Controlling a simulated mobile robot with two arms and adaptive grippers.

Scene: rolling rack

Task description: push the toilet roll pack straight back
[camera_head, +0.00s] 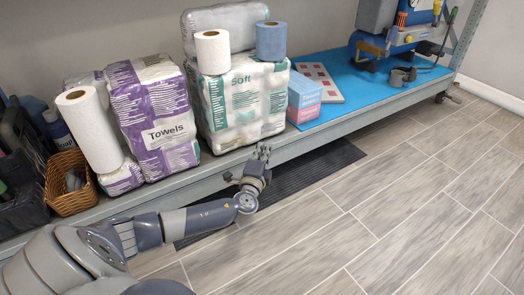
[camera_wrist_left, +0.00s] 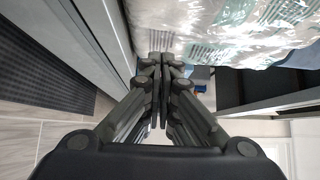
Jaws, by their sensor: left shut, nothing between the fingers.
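The toilet roll pack (camera_head: 243,100), wrapped in clear plastic with a green label reading "soft", stands upright on the rack shelf in the head view. It also fills the upper right of the left wrist view (camera_wrist_left: 235,30). My left gripper (camera_head: 263,149) is shut and empty. It is in front of the pack's lower right part, by the shelf's front edge. I cannot tell whether the fingertips touch the pack. In the left wrist view the closed fingers (camera_wrist_left: 160,62) show in the middle, beside the wrapping. My right gripper is not in view.
A purple towels pack (camera_head: 152,110) stands left of the pack. A white roll (camera_head: 212,52), a blue roll (camera_head: 271,42) and another wrapped pack (camera_head: 232,18) are on top or behind. Pink and blue boxes (camera_head: 304,98) stand close on the right. The grey shelf edge (camera_head: 365,115) runs below.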

